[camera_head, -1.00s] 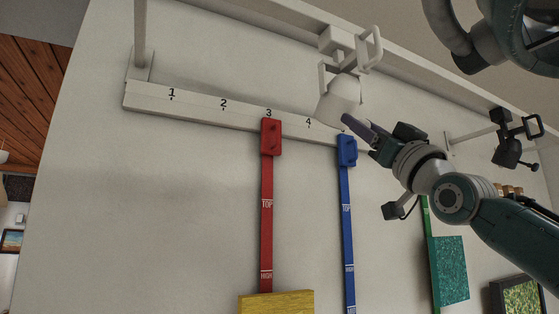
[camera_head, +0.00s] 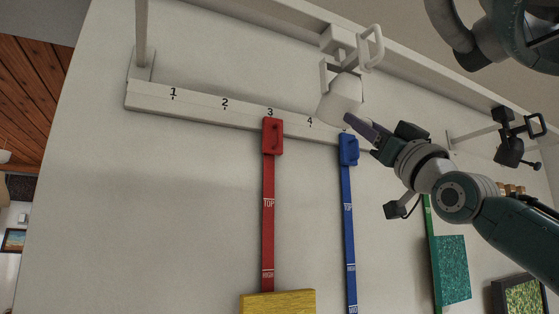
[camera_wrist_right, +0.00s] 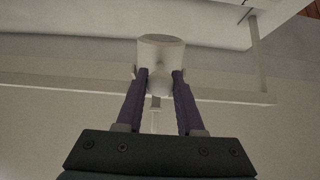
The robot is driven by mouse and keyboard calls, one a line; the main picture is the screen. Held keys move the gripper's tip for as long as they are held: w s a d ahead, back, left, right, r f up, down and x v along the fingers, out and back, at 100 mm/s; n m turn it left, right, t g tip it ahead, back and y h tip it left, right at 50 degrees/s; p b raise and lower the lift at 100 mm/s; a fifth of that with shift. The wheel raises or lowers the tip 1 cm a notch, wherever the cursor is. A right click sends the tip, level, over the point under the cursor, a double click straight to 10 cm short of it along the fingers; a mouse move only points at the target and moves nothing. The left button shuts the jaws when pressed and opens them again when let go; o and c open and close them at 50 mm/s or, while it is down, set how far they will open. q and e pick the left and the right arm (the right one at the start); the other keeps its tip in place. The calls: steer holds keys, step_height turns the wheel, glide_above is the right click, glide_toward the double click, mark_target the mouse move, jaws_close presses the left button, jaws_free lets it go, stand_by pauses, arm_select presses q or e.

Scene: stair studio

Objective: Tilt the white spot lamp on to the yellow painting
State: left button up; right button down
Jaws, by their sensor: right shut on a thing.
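The white spot lamp (camera_head: 341,98) hangs from the white ceiling rail, its head below a bracket with a loop handle (camera_head: 371,47). My right gripper (camera_head: 349,119) reaches up from the right to the lower right of the lamp head. In the right wrist view its two purple fingers (camera_wrist_right: 160,78) stand on either side of the lamp head (camera_wrist_right: 161,53) and are shut on it. The yellow painting (camera_head: 278,302) hangs on a red strap (camera_head: 268,215) under number 3; only its top shows at the bottom edge. My left gripper is not seen.
A white numbered rail (camera_head: 195,106) runs along the wall. A blue strap (camera_head: 348,215) hangs from it. A teal painting (camera_head: 452,270) and a framed green picture (camera_head: 523,295) are at lower right. A black spot lamp (camera_head: 511,148) hangs at the right.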

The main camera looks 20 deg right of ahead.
mark_target(354, 98)
stand_by(0.4)
steer(key=s+r+b, duration=0.1)
steer(key=s+r, duration=0.1)
steer(key=shift+s+d+b, duration=0.1)
steer(key=shift+s+b, duration=0.2)
steer(key=shift+b, duration=0.1)
steer(key=c, duration=0.8)
jaws_free()
steer(key=shift+r+y, duration=0.1)
steer(key=shift+y, duration=0.2)
steer(key=shift+o, duration=1.4)
steer(key=shift+w, duration=0.1)
steer(key=shift+f, duration=0.25)
